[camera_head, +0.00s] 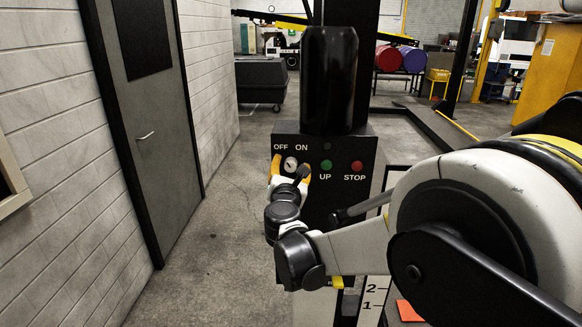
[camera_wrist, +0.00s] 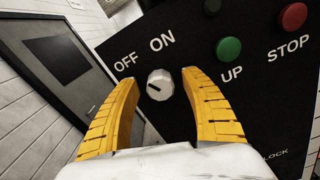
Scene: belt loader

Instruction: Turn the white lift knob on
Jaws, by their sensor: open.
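The white lift knob (camera_head: 290,164) is on the black control panel (camera_head: 340,200), below the OFF and ON labels. In the wrist view the knob (camera_wrist: 160,84) has a dark pointer line that points to the OFF side. My gripper (camera_head: 288,168) is in front of the panel. In the wrist view my gripper's yellow fingers (camera_wrist: 160,82) are open, one on each side of the knob with gaps between. The knob is not gripped. How far the fingertips are from the panel is hard to tell.
To the right of the knob are a green UP button (camera_wrist: 228,48) and a red STOP button (camera_wrist: 292,16). A black cylinder (camera_head: 329,80) stands above the panel. A grey door (camera_head: 150,130) is in the left wall, with open floor between it and the panel.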

